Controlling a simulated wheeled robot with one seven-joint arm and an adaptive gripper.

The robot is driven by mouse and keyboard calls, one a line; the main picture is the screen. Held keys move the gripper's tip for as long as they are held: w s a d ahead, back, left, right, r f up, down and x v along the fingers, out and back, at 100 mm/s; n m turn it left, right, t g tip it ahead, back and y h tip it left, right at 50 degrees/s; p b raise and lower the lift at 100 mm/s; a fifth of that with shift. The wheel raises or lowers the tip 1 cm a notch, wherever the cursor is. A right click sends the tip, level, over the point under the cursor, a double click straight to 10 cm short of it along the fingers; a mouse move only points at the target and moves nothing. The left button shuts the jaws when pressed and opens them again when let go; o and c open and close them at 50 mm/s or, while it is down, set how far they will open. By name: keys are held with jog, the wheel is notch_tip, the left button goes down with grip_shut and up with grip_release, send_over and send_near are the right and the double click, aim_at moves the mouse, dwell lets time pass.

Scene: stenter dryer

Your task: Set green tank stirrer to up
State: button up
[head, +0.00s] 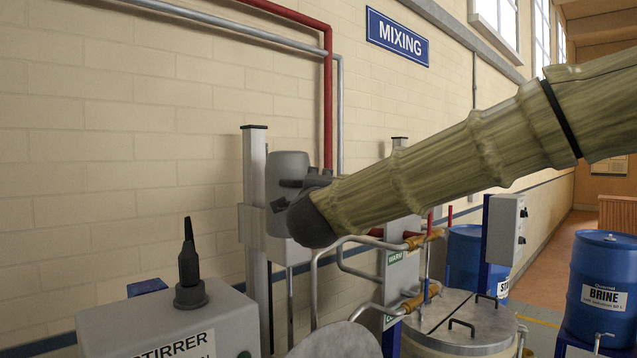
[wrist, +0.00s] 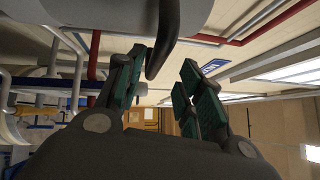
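A grey rounded stirrer head (head: 288,165) sits on an upright metal column (head: 254,180) in the head view. Its grey body also fills the top of the wrist view (wrist: 60,12). A dark curved handle (wrist: 165,35) hangs from it there, its tip between my fingertips. My gripper (head: 283,195) is at the stirrer head's lower right in the head view, its fingers partly hidden. In the wrist view my gripper (wrist: 162,62) is open, with green-padded fingers on either side of the handle and gaps visible. I cannot tell the tank's colour below the stirrer.
A grey box labelled STIRRER (head: 170,325) with a black lever (head: 189,265) stands at lower left. Round metal lids (head: 470,322) and pipes with orange-brown handles (head: 420,300) lie below my arm. Blue drums (head: 603,270) stand at right. The wall is behind.

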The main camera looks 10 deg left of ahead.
jog(key=r+v, duration=0.1)
jog(key=v, duration=0.5)
jog(key=shift+s+d+f, duration=0.2)
jog(key=shift+s+f, duration=0.2)
jog(key=shift+f, duration=0.1)
jog(key=shift+a, duration=0.1)
